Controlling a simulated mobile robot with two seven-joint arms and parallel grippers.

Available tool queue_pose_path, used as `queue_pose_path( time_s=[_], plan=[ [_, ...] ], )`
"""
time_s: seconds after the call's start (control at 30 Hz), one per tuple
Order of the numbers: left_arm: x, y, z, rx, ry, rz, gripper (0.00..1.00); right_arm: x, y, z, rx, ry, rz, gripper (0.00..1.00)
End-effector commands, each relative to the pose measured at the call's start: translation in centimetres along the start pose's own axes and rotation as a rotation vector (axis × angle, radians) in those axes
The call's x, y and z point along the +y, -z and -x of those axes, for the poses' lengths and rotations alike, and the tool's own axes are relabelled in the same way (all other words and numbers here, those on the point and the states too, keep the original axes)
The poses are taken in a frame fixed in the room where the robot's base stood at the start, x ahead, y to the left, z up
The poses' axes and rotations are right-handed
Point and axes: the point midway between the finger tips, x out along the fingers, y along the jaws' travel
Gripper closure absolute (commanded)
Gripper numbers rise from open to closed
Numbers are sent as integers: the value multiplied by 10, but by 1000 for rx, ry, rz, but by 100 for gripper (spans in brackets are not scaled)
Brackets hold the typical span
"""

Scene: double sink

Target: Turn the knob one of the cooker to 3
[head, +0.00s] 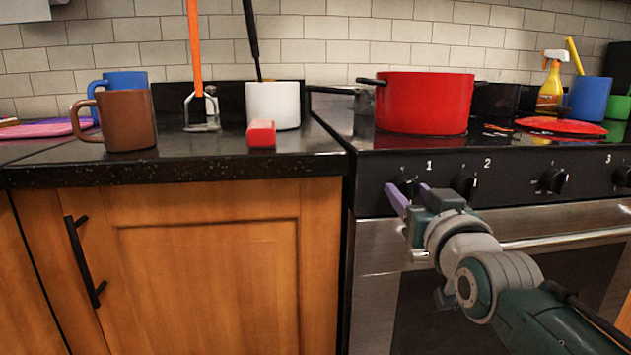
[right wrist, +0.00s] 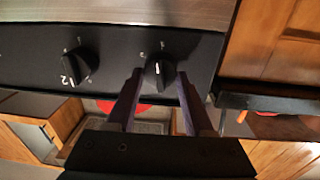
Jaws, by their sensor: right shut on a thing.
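The cooker's front panel (head: 375,178) carries a row of black knobs. The leftmost knob (head: 405,186) sits left of the white "1" marking and is partly hidden by my right gripper (head: 408,194). In the right wrist view this knob (right wrist: 158,74) lies between the two purple fingers of my right gripper (right wrist: 159,78), which is shut on it. A white line shows on the knob's face; I cannot read its setting. A second knob (head: 465,184) stands just to the right. My left gripper is not in view.
A red pot (head: 425,103) stands on the cooktop above the knobs, its handle pointing left. The oven handle (head: 570,234) runs below the panel. The counter (head: 215,169) on the left holds mugs, a white container (head: 273,108) and a red block (head: 261,134).

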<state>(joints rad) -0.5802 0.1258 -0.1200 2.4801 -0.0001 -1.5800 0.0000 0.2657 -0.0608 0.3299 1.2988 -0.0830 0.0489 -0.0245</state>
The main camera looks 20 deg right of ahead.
Motion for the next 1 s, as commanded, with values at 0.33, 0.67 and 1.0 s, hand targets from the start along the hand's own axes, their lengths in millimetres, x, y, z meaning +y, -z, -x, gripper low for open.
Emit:
queue_pose_path(
  time_s=[0.33,0.67,1.0],
  plan=[
    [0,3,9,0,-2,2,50,1,1,0,-10,-2,-148,100],
    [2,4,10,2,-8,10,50,1,0,0,-12,-2,-181,100],
    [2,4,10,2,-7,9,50,1,0,0,-12,-3,-180,38]
  ],
)
